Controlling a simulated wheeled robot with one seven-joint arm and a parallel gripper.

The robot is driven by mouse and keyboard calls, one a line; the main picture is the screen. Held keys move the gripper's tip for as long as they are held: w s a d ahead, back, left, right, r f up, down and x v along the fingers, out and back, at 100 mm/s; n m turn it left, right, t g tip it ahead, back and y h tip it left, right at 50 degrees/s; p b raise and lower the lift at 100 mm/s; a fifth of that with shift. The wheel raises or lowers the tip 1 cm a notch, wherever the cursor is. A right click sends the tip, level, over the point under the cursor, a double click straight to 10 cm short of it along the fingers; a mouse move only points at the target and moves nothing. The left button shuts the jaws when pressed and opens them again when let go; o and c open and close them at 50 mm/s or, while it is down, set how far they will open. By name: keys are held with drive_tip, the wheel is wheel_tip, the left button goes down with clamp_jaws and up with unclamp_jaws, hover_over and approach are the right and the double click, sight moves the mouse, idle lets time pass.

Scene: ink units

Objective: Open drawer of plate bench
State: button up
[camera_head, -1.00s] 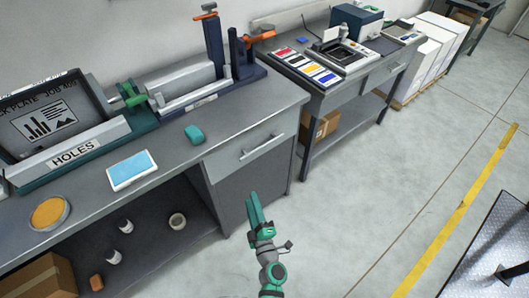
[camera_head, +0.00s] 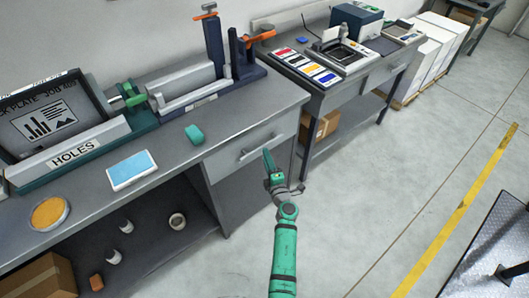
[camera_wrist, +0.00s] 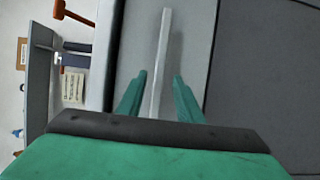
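The plate bench (camera_head: 112,198) is the grey bench on the left in the head view. Its drawer (camera_head: 226,160) is closed, with its front flush under the right end of the top. A pale bar handle (camera_head: 252,149) runs across the drawer front. In the wrist view the handle (camera_wrist: 160,62) stands upright in the picture, and its near end lies between my fingers. My green gripper (camera_head: 268,160) is right at the drawer front, by the handle's right part. In the wrist view my gripper (camera_wrist: 158,92) is open, with a finger on each side of the handle and gaps visible.
On the bench top are a green block (camera_head: 194,134), a blue-screened tablet (camera_head: 132,169) and an orange-topped round dish (camera_head: 49,212). A second bench (camera_head: 335,93) with ink colour strips stands behind to the right.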

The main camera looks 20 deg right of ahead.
drive_tip(key=w, duration=0.4)
drive_tip(key=shift+d, duration=0.15)
drive_tip(key=c, duration=0.4)
drive_tip(key=shift+a, duration=0.2)
clamp_jaws()
drive_tip(key=shift+d, duration=0.1)
